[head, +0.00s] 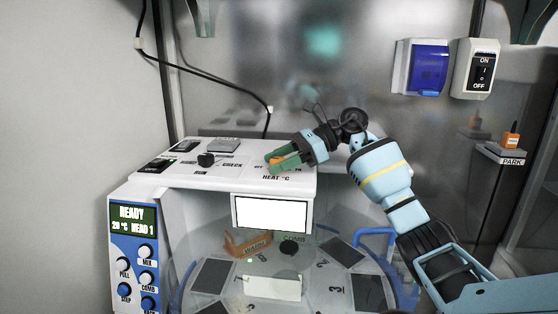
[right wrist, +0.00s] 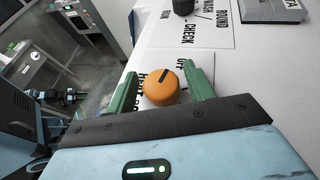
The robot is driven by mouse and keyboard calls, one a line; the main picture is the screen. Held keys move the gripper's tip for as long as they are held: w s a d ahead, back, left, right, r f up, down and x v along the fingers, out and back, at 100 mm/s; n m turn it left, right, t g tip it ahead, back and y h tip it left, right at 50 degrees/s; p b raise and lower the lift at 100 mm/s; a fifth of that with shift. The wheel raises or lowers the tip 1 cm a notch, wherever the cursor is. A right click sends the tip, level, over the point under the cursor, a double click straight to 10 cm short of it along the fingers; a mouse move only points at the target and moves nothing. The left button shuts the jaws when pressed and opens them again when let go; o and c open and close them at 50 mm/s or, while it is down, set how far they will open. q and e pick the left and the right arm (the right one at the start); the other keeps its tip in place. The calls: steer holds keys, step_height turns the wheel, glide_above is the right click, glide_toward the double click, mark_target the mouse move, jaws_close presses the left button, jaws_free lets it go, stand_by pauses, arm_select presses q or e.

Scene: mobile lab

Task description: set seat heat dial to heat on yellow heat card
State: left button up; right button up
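The orange heat dial (right wrist: 160,88) stands on the white top panel of the machine, by the "HEAT °C" print. In the right wrist view its black mark points up and slightly right, toward the word "OFF". My right gripper (right wrist: 160,90) is open, with its green fingers on either side of the dial and visible gaps to it. In the head view the right gripper (head: 284,162) reaches over the panel's right end and partly hides the dial and its print. I cannot make out a yellow heat card. My left gripper is not in view.
A black knob (head: 206,159) sits on the panel by "CHECK". A blue-knobbed control box (head: 133,250) reads "READY". An ON/OFF switch (head: 481,74) is on the wall.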

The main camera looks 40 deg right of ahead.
steer(key=c, duration=0.8)
